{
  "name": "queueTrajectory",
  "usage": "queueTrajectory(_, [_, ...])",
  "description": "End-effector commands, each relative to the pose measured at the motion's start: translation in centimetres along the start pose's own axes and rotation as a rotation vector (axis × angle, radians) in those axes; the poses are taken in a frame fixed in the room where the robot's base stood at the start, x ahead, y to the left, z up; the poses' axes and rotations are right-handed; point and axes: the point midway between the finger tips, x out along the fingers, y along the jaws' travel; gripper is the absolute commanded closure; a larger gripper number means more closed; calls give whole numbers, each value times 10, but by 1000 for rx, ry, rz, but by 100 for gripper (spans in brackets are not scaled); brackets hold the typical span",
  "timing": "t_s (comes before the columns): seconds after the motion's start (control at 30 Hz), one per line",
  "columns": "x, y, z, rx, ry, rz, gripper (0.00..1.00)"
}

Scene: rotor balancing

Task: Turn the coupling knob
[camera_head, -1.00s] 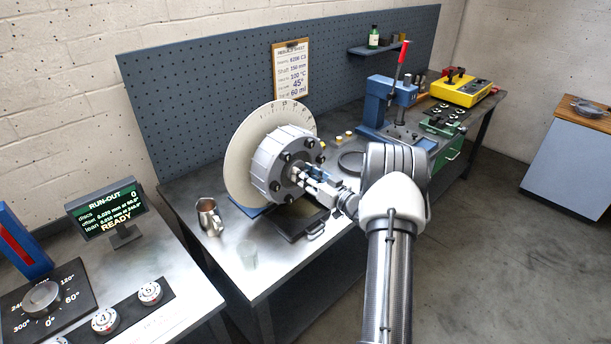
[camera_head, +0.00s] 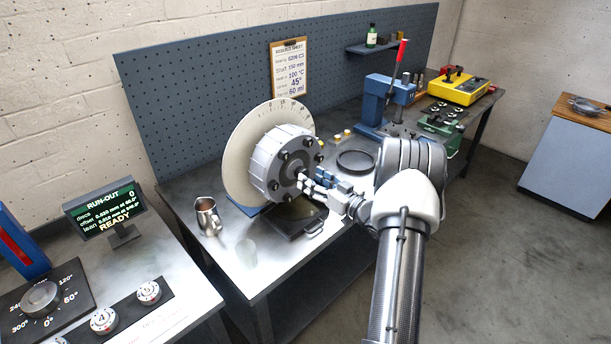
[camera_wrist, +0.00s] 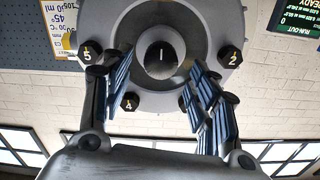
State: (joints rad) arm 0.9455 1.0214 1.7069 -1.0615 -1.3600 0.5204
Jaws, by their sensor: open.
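The coupling knob (camera_wrist: 161,55) is a dark round boss with a short white mark, in the middle of the grey rotor hub, seen end-on in the wrist view. In the head view the silver rotor (camera_head: 283,163) stands on the bench in front of a pale graduated disc (camera_head: 240,155). My gripper (camera_head: 303,183) is at the hub's face. Its blue-padded fingers are open, one to each side of the knob in the wrist view, with gaps between. Whether they touch it cannot be told. Numbered black bolts, such as bolt 4 (camera_wrist: 130,101), ring the knob.
A black tray (camera_head: 296,222) lies below my gripper. A blue press (camera_head: 385,105) stands behind. A run-out display (camera_head: 105,210) reads READY.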

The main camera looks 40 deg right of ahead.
Motion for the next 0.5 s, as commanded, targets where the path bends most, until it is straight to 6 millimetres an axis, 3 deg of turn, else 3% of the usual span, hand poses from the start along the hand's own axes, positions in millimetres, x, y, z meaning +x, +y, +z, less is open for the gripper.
queueTrajectory(0.23, [-52, 1, -1, 1, 1, 3, 46])
queueTrajectory(0.5, [-76, 0, 0, 0, 0, -1, 46])
